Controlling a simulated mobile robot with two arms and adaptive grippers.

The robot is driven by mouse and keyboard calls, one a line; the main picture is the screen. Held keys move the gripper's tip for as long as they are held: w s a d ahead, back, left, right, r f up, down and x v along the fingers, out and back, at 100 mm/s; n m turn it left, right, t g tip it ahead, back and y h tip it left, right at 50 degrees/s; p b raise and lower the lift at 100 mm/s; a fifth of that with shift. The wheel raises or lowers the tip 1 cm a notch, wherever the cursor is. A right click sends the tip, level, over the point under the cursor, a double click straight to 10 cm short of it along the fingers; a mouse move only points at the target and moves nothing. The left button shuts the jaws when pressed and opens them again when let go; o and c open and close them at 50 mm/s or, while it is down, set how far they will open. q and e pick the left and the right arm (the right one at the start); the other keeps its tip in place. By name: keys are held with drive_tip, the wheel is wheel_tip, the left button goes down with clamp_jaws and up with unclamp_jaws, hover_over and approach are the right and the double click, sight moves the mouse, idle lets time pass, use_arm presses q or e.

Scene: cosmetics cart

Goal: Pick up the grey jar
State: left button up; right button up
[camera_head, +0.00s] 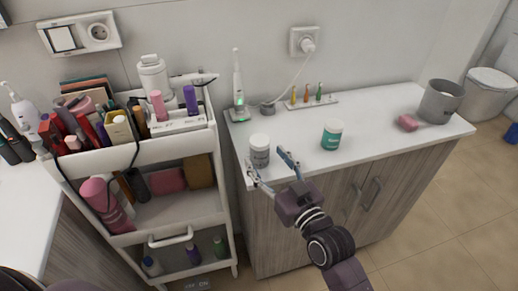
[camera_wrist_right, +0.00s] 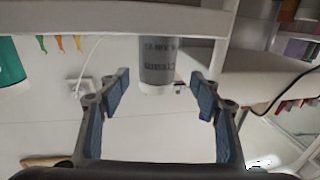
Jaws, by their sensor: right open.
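The grey jar (camera_head: 259,151) stands upright near the left front corner of the white countertop, with a pale lid and a grey body. In the right wrist view, which is upside down, the jar (camera_wrist_right: 158,62) shows dark lettering and lies between the two fingers, just beyond their tips. My right gripper (camera_head: 268,166) is open and empty at the counter's front edge, its fingers pointing at the jar from the front. It also shows in the right wrist view (camera_wrist_right: 160,94) with blue pads spread wider than the jar. My left gripper is not seen.
A teal jar (camera_head: 332,135) stands to the right of the grey jar. An electric toothbrush (camera_head: 238,88) on its charger stands behind. A pink soap (camera_head: 407,122) and a grey cup (camera_head: 440,102) are farther right. A crowded cart (camera_head: 150,152) stands close on the left.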

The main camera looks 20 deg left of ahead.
sight(264, 155)
drive_tip(key=x, duration=0.4)
drive_tip(key=shift+w+f+p, duration=0.2)
drive_tip(key=shift+w+p, duration=0.15)
drive_tip(key=shift+w+a, duration=0.25)
drive_tip(key=shift+a, duration=0.05)
drive_tip(key=c, duration=1.3)
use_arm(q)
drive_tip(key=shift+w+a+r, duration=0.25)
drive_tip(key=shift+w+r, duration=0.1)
use_arm(e)
drive_tip(key=shift+c, duration=0.4)
